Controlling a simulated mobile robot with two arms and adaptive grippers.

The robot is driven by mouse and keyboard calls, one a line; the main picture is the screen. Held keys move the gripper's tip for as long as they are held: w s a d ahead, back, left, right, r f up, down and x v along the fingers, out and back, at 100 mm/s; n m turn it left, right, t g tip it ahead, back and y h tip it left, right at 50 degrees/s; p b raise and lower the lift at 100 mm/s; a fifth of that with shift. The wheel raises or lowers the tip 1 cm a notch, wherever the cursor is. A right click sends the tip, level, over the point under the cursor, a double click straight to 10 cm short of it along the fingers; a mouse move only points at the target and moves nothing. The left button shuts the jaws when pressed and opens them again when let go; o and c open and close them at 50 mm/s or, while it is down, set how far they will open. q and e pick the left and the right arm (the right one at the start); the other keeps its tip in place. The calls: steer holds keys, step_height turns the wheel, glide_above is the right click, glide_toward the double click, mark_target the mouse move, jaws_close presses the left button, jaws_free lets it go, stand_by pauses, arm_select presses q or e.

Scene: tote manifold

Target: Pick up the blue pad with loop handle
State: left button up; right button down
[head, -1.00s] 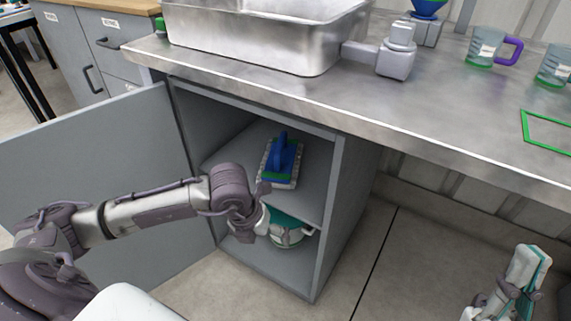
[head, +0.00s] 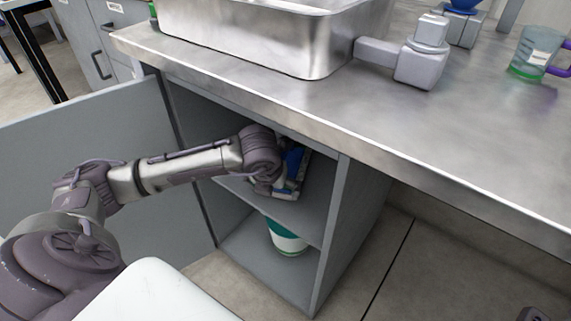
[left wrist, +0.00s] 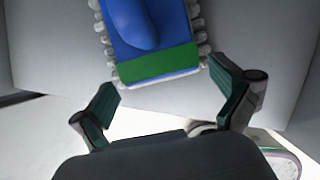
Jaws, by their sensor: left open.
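The blue pad with loop handle (head: 293,165) lies on the upper shelf of the open cabinet, partly hidden behind my left arm's wrist in the head view. In the left wrist view the pad (left wrist: 174,40) shows a blue top, a green band at its near end and a pale, bumpy fringe. Its blue handle runs along the middle. My left gripper (left wrist: 166,97) is open, its two fingers apart at the pad's near end, with nothing between the tips. In the head view the left fingers are hidden behind the wrist. My right gripper does not show clearly.
A white and teal container (head: 286,238) stands on the lower level under the shelf (head: 310,215). The cabinet door (head: 90,165) is swung open at left. The steel countertop (head: 400,130) overhangs the cabinet and bears a metal basin (head: 265,45).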

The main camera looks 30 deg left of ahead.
arm_select(q)
steer(key=shift+w+a+f+b, duration=0.2)
steer(key=shift+w+a, duration=0.05)
steer(key=shift+w, duration=0.6)
steer(key=shift+w+a+f+b, duration=0.2)
steer(key=shift+w+a, duration=0.1)
steer(key=shift+w, duration=0.55)
steer(key=shift+w+a+f+b, duration=0.15)
steer(key=shift+w+a+f, duration=0.1)
steer(key=shift+w, duration=0.6)
steer(key=shift+r, duration=0.15)
steer(key=c, duration=1.1)
steer(key=shift+o, duration=0.2)
steer(key=shift+a+r, duration=0.1)
